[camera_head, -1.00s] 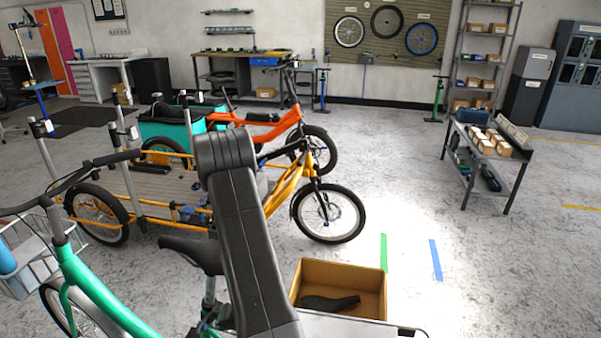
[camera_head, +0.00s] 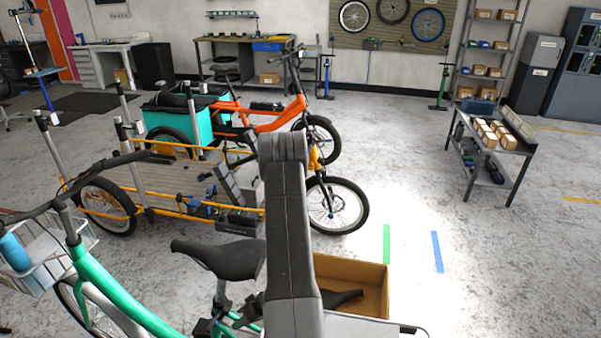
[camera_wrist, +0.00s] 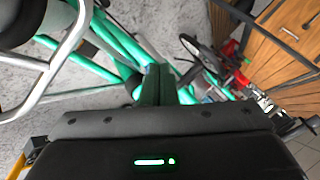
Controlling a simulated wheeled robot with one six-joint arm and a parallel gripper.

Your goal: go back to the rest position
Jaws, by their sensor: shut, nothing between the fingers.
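My gripper (camera_wrist: 159,84) shows in the wrist view with its two dark fingers together and nothing between them. Behind and around the fingers is the green frame of a bike (camera_wrist: 115,45); I cannot tell how close they are to it. In the head view my arm stands nearly upright at the middle of the picture. It hides part of the yellow cargo bike and the left part of the cardboard box. My gripper cannot be made out clearly in that view.
The green bike (camera_head: 120,298) with its dark saddle (camera_head: 222,258) stands close at lower left. The yellow cargo bike (camera_head: 335,205) is behind it. The open cardboard box (camera_head: 372,275) holds a dark object (camera_head: 338,298). Floor right of the box is clear up to a parts table (camera_head: 492,140).

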